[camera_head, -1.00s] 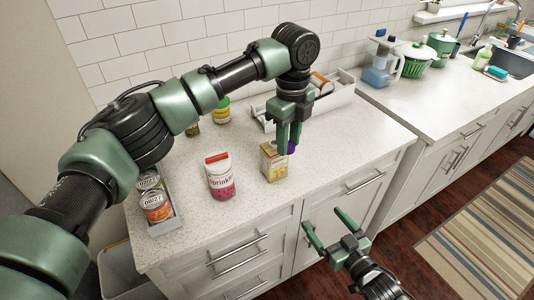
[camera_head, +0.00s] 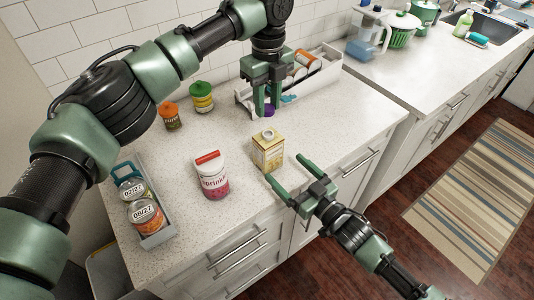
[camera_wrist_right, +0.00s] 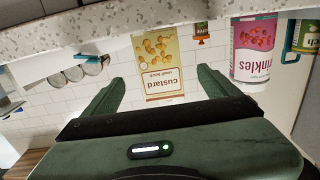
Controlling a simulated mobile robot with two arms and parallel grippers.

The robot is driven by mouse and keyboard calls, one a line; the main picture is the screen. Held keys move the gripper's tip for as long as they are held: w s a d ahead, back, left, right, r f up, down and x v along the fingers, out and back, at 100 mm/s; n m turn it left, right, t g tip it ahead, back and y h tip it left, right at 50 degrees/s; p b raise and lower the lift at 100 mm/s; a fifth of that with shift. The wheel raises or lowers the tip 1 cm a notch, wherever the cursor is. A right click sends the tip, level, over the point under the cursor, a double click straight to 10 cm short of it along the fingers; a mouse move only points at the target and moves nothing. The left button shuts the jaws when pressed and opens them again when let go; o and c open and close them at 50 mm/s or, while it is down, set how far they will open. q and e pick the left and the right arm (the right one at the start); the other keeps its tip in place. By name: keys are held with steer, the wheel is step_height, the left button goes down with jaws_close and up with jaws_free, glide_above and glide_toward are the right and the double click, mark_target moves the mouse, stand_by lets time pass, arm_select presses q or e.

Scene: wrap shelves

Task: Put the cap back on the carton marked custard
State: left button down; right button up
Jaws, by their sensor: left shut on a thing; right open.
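The custard carton (camera_head: 267,155) is a yellow-and-cream box standing upright on the counter, with a bare round spout on top. The right wrist view shows its "custard" label (camera_wrist_right: 160,70), upside down. My left gripper (camera_head: 268,110) is shut on a purple cap (camera_head: 269,112), behind the carton and apart from it. The fingers partly hide the cap. My right gripper (camera_head: 284,168) is open and empty, just in front of the carton. In the right wrist view the carton lies between its spread fingers (camera_wrist_right: 160,80), with no clear contact.
A sprinkles tub (camera_head: 212,177) with a red lid stands left of the carton. A grey caddy (camera_head: 157,239) holds cans at the left. Two small jars (camera_head: 202,98) stand behind. A white rack (camera_head: 325,66) with cans is at the back. The counter right of the carton is clear.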

arm_select(q)
steer(key=shift+d, duration=0.1)
arm_select(e)
steer(key=x, duration=0.9)
arm_select(q)
steer(key=shift+s, duration=0.15)
arm_select(e)
steer(key=shift+w+r, duration=0.1)
steer(key=shift+w, duration=0.05)
arm_select(q)
steer(key=shift+d+r, duration=0.1)
arm_select(e)
jaws_close()
arm_select(q)
glide_above(268, 134)
steer(key=shift+f, duration=2.5)
steer(key=shift+f, duration=0.9)
steer(key=shift+f, duration=0.55)
